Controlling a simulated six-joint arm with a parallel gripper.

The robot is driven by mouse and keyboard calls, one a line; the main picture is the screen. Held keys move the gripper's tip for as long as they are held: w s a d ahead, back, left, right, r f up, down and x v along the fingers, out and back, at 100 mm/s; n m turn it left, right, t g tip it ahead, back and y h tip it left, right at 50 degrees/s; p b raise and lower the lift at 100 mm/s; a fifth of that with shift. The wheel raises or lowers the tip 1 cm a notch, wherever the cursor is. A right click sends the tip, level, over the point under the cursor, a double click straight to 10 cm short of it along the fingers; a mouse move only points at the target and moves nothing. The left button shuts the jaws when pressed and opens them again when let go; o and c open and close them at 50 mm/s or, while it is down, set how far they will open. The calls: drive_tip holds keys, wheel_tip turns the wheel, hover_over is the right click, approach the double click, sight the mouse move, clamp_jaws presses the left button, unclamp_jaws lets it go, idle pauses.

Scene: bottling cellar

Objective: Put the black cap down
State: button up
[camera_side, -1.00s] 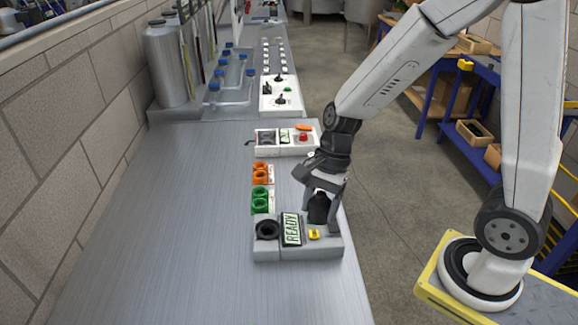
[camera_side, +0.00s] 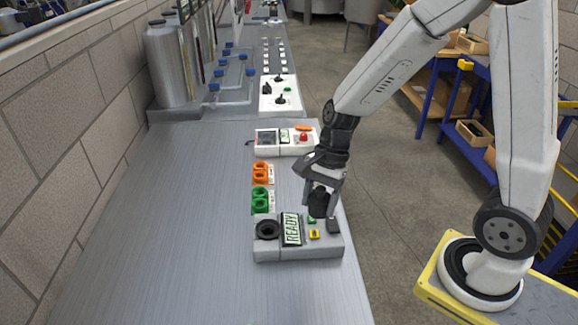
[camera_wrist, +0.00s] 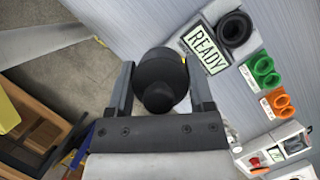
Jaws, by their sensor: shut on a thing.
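My gripper (camera_side: 320,212) is shut on the black cap (camera_side: 319,202), which sits between its two fingers. It hangs above the right end of a grey unit (camera_side: 300,253) with a READY display (camera_side: 291,229). In the wrist view the black cap (camera_wrist: 160,82) fills the space between the fingers of my gripper (camera_wrist: 159,66). The cap looks clear of the unit's top, though the exact gap is hard to tell. A black ring-shaped socket (camera_side: 267,229) at the unit's left end is empty.
On the unit are a yellow button (camera_side: 314,234), a green button (camera_side: 311,219) and a dark block (camera_side: 334,226). Green rings (camera_side: 260,199) and orange rings (camera_side: 260,172) lie behind it. A white panel (camera_side: 286,148) stands farther back. The bench's left side is bare.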

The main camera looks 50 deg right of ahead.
drive_tip(key=w+d+f, duration=0.4)
drive_tip(key=w+d, duration=0.2)
drive_tip(key=d, duration=0.4)
hover_over(286, 202)
drive_tip(key=s, duration=0.1)
drive_tip(key=f, duration=0.5)
drive_tip(key=d+f, duration=0.1)
drive_tip(key=f, duration=0.2)
drive_tip(key=shift+s+f, duration=0.2)
drive_tip(key=shift+f, duration=0.05)
drive_tip(key=shift+w+f, duration=0.5)
drive_tip(key=shift+w+f, duration=0.1)
drive_tip(key=shift+w+f, duration=0.1)
drive_tip(key=shift+f, duration=0.1)
drive_tip(key=shift+w+d+f, duration=0.1)
drive_tip(key=shift+f, duration=1.45)
drive_tip(key=shift+f, duration=0.1)
